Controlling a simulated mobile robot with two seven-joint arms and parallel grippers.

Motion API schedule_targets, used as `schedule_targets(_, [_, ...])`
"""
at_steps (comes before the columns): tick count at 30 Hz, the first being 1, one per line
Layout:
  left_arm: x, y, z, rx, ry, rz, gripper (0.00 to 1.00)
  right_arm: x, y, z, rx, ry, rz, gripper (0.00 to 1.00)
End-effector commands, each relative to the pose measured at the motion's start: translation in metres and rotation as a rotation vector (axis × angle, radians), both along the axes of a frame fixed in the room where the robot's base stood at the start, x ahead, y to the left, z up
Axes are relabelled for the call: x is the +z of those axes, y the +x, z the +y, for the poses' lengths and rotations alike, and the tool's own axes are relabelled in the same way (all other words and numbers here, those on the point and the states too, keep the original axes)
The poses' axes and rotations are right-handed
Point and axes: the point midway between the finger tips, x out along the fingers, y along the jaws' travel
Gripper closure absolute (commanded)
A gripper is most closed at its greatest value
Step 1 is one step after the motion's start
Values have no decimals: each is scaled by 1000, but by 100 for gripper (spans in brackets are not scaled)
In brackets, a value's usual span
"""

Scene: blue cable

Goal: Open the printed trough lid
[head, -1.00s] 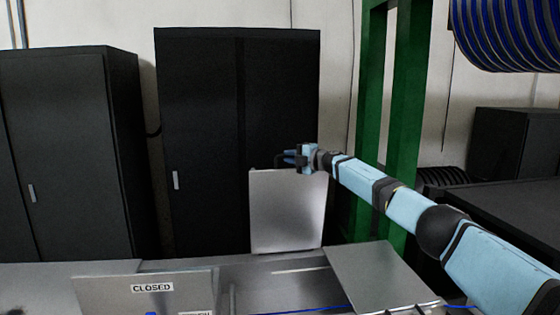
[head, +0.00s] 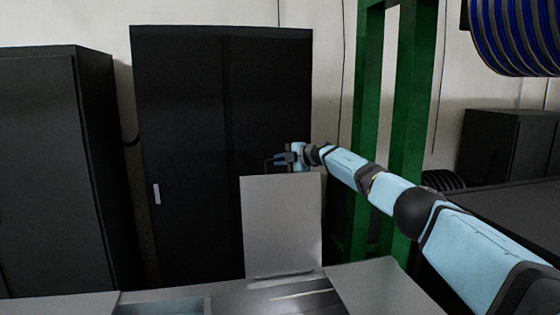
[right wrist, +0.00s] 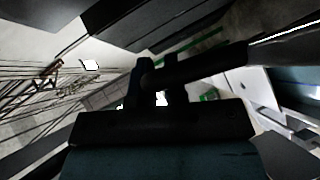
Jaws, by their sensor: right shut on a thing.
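The trough lid is a plain grey panel (head: 282,225) standing roughly upright at the back of the metal trough (head: 265,298) in the head view. My right gripper (head: 281,160) is at the lid's top edge, shut on what looks like its thin dark handle. In the right wrist view, a dark bar (right wrist: 205,66) passes at the fingers (right wrist: 154,80). That view is dark, so the exact contact is hard to tell. My left gripper is out of view.
Another flat grey panel (head: 385,288) lies right of the open trough section. A black cabinet (head: 190,150) stands behind the lid and another (head: 60,170) at left. Green posts (head: 410,120) rise behind my right arm. A blue cable reel (head: 515,35) hangs at upper right.

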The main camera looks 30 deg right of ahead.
Motion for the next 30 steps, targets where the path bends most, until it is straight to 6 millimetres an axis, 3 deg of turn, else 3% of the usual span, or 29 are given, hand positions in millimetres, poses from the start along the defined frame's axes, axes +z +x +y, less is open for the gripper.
schedule_targets(6, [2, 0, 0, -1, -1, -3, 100, 0, 0, 3, 5, 5, 1, 100])
schedule_targets(7, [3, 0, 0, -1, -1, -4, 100, 0, 0, 3, 5, 5, 1, 85])
schedule_targets(9, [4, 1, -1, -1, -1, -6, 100, 0, 0, 3, 5, 5, 1, 77])
schedule_targets(22, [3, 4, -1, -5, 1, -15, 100, 2, -7, -5, 0, 1, -2, 77])
schedule_targets(30, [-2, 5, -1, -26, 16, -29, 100, 10, -41, -25, 1, 0, -1, 77])
